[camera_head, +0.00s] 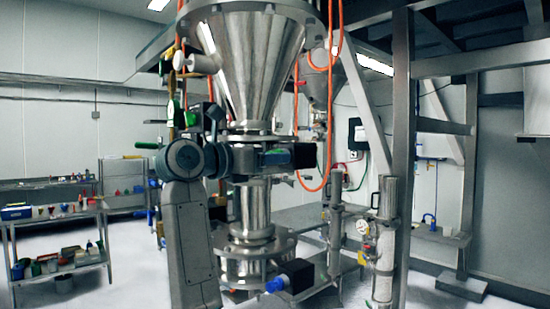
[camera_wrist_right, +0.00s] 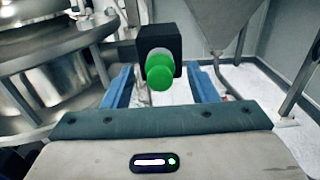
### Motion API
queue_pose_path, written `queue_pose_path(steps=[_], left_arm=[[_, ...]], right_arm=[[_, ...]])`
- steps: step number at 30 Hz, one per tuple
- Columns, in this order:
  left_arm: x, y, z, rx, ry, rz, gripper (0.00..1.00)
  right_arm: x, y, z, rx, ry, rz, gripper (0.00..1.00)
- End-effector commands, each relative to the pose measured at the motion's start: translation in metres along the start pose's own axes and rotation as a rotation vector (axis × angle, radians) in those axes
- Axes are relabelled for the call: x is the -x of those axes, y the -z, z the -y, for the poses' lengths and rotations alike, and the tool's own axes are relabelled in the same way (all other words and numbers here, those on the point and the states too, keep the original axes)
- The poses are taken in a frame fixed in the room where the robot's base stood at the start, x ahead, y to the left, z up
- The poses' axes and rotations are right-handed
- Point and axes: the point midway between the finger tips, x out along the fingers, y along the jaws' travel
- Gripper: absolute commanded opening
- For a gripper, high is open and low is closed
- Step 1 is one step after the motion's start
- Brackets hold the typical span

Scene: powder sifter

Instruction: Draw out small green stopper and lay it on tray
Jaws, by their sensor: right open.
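The small green stopper (camera_wrist_right: 159,76) sits in a black block (camera_wrist_right: 174,45) in the right wrist view, with its round end facing the camera. It also shows in the head view (camera_head: 277,157), at the left side of the same black block (camera_head: 307,155), below the steel funnel. My right gripper (camera_wrist_right: 160,68) is open, with its blue fingers on either side of the stopper and visible gaps between. In the head view my right gripper (camera_head: 283,157) reaches the stopper from the left. I cannot make out the tray for certain. My left gripper is not in view.
A large steel funnel (camera_head: 262,60) stands over a steel column (camera_head: 255,205). A second black block (camera_head: 298,276) with a blue stopper (camera_head: 276,285) is lower down. Orange hoses (camera_head: 341,100) hang on the right. A shelf rack (camera_head: 60,215) with small items stands far left.

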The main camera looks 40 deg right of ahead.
Motion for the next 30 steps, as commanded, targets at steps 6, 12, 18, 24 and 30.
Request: queue_pose_path(steps=[6,12,18,24,30], left_arm=[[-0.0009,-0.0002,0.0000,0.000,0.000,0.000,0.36],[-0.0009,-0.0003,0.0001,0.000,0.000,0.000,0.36],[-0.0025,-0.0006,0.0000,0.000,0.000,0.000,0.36],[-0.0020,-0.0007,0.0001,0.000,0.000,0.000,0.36],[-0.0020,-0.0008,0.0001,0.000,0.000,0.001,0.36]], right_arm=[[0.0001,0.0000,0.0000,0.000,0.000,0.000,0.53],[0.0001,0.0000,0.0000,0.000,0.000,0.000,0.53],[0.0001,0.0003,0.0002,0.000,0.000,0.000,0.53],[0.0001,0.0000,0.0002,0.000,0.000,0.000,0.45],[0.0000,0.0000,0.0002,0.000,0.000,0.000,0.06]])
